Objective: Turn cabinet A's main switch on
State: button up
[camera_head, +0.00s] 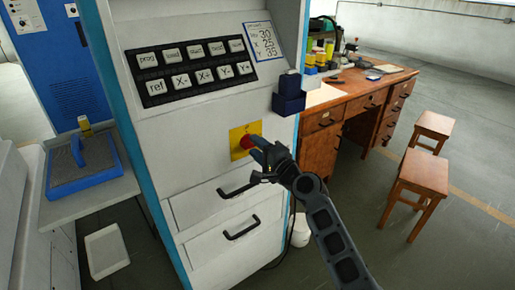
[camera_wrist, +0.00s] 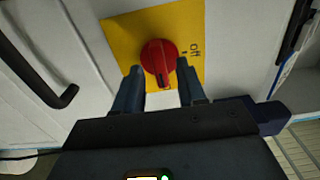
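The main switch is a round red knob (camera_wrist: 159,58) on a yellow plate (camera_wrist: 118,32) on the cabinet front. In the wrist view the word "off" is printed on the plate beside the knob. The knob has a dark mark on its lower side. In the head view the red knob (camera_head: 246,142) is partly behind my gripper (camera_head: 258,150). My gripper is open in the wrist view (camera_wrist: 158,80), with one blue-grey finger on each side of the knob's lower part. I cannot tell whether the fingers touch it. No cabinet letter is readable.
Black drawer handles (camera_head: 240,190) stick out below the switch. A dark blue box (camera_head: 289,97) juts from the cabinet's right side. A keypad (camera_head: 190,70) is above. A wooden desk (camera_head: 322,138) and stools (camera_head: 424,172) stand right; a blue tray (camera_head: 85,192) is at left.

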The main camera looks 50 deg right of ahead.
jog(key=b+v, duration=0.1)
jog(key=v, duration=0.6)
jog(key=shift+s, duration=0.4)
jog(key=shift+a, duration=0.1)
jog(key=s+a+f+n+g+y, duration=0.1)
jog(key=s+a+f+n, duration=0.25)
jog(key=s+a, duration=0.35)
jog(key=s+a+f+n+g, duration=0.1)
jog(key=s+a+f+n, duration=0.2)
jog(key=s+a+n, duration=0.35)
jog(key=s+a+r+n+y, duration=0.2)
jog(key=s+a+r+n, duration=0.2)
jog(key=s, duration=0.5)
jog(key=s+a+r+n+y, duration=0.2)
jog(key=s+a+r+n, duration=0.1)
jog(key=s+a+n, duration=0.4)
jog(key=shift+s+a+r+g, duration=0.35)
jog(key=shift+s+a, duration=0.25)
jog(key=shift+s, duration=0.6)
